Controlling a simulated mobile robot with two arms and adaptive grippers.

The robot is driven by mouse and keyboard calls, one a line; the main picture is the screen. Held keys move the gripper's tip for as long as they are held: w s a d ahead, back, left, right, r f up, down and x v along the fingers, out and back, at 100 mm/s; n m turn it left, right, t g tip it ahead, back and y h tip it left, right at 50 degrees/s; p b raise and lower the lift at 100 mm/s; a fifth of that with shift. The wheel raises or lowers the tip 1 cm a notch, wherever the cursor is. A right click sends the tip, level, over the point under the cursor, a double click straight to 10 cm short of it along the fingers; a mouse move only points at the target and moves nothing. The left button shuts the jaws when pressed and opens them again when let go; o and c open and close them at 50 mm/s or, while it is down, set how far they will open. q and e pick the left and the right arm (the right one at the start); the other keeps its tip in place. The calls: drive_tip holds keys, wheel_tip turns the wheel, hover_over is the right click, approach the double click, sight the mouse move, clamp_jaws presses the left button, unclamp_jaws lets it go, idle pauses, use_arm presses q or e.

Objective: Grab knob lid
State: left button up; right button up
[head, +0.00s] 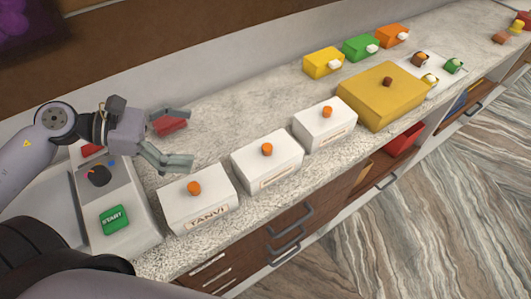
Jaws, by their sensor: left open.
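Several lidded boxes with knobs stand on the counter. Three white boxes have orange knobs: one labelled TANVI (200,208), a middle one (268,168) and a farther one (325,131). A large yellow box (375,97) has a brown knob (387,82). I cannot tell which is the task's knob lid. My left gripper (184,138) is open, its fingers apart, behind and above the TANVI box and apart from its orange knob (194,188). A red piece (170,125) shows by its upper finger; I cannot tell whether it touches. My right gripper is not in view.
A grey device (142,229) with a green START button (115,219) stands at the left. Smaller yellow (322,65), green (359,49) and orange (391,35) boxes stand at the back. The marble counter (240,105) behind the white boxes is clear. Drawers line the front.

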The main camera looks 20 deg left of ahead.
use_arm(q)
drive_tip(key=f, duration=0.1)
approach(266, 145)
drive_tip(key=shift+x, duration=1.15)
drive_tip(key=shift+f+p+x, duration=0.25)
drive_tip(key=shift+p+x, duration=0.05)
drive_tip(key=shift+x, duration=1)
drive_tip(key=shift+w+d+p, duration=0.2)
drive_tip(key=shift+d+p, duration=0.05)
drive_tip(key=shift+p, duration=0.1)
drive_tip(key=x, duration=0.1)
drive_tip(key=p+x, duration=0.2)
drive_tip(key=x, duration=0.1)
drive_tip(key=shift+w+d+r, duration=0.1)
drive_tip(key=shift+r, duration=0.15)
drive_tip(key=shift+d+f, duration=0.25)
drive_tip(key=shift+a, duration=0.1)
